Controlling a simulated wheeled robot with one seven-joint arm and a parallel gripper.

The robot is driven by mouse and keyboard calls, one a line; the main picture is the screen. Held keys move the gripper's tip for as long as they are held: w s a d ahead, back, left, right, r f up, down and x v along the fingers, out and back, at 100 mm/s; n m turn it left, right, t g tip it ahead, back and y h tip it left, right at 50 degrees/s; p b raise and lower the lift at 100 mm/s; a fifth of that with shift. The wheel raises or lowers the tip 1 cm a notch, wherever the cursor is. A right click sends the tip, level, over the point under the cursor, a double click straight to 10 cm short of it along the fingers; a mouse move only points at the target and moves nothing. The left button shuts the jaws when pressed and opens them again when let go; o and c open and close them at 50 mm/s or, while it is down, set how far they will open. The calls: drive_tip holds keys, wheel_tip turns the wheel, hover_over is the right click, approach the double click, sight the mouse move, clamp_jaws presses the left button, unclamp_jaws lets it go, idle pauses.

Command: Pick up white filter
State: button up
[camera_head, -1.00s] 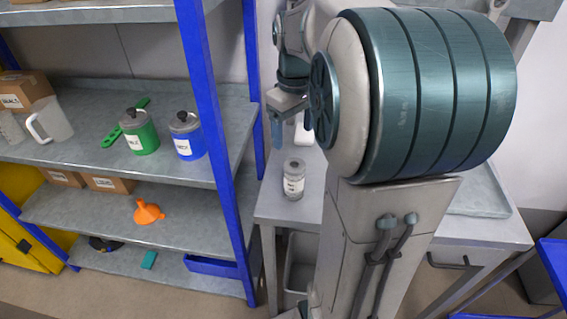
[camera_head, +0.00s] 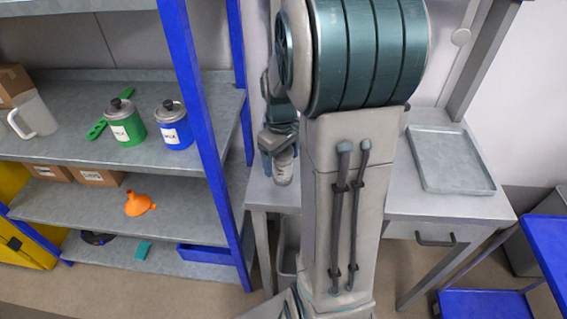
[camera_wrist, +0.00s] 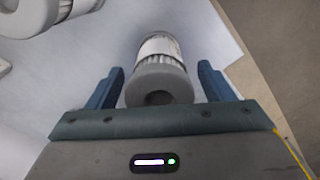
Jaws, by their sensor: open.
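A white filter (camera_wrist: 160,50), a cylinder with a grey end cap, a pleated band and a label, stands between the fingers of my gripper (camera_wrist: 160,88) in the wrist view. The fingers are apart, with a gap on each side of it. In the head view the filter (camera_head: 283,172) shows on the grey table, partly hidden by my gripper (camera_head: 278,150) just above it. A second pale cylinder (camera_wrist: 38,14), similar with a ribbed band, is cut off at the upper left of the wrist view, outside the fingers. My arm hides it in the head view.
The grey table (camera_head: 440,205) carries an empty metal tray (camera_head: 450,185) at right. A blue-posted shelf (camera_head: 205,110) stands close on the left, holding a green canister (camera_head: 126,125), a blue canister (camera_head: 174,128) and an orange funnel (camera_head: 138,203). A blue cart (camera_head: 548,240) is at far right.

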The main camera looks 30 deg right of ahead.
drive_tip(key=c, duration=1.1)
drive_tip(key=shift+o, duration=0.2)
